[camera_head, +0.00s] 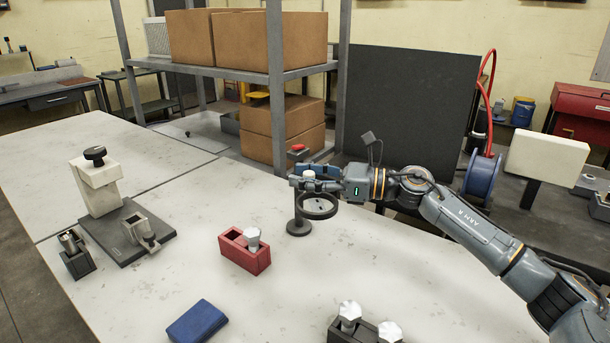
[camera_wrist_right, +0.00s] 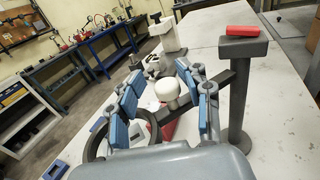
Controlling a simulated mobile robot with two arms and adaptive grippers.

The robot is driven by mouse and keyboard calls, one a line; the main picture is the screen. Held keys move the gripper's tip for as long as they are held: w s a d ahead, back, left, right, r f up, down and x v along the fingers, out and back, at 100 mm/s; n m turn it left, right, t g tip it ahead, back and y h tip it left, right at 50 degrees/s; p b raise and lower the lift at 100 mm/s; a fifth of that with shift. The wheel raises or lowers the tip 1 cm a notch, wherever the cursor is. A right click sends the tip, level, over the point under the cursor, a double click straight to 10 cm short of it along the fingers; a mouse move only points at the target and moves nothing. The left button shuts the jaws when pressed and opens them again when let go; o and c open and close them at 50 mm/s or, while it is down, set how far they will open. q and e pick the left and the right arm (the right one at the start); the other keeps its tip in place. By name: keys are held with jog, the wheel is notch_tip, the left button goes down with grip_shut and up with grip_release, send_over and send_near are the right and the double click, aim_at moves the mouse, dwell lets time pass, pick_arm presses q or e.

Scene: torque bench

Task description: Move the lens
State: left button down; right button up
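The lens is a dark ring (camera_head: 318,207) on an arm at a dark post (camera_head: 298,213) with a round base and a red top. A white knob (camera_head: 309,174) sits on the lens arm. My right gripper (camera_head: 303,183) is at the knob, reaching in from the right. In the right wrist view the white knob (camera_wrist_right: 167,89) stands between the open blue-padded fingers (camera_wrist_right: 163,98), with a visible gap on the left side. The ring (camera_wrist_right: 97,146) is partly hidden behind the left finger there. My left gripper is in neither view.
A red block (camera_head: 245,251) with a bolt, a blue block (camera_head: 198,321), and a dark block (camera_head: 352,331) with bolts lie on the white bench. A grey fixture plate (camera_head: 125,236) with a white clamp is at the left. A shelf with boxes (camera_head: 270,42) stands behind.

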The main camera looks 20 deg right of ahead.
jog(key=shift+w+d, duration=0.1)
jog(key=shift+d, duration=0.25)
jog(key=v, duration=1.1)
jog(key=shift+s, duration=0.4)
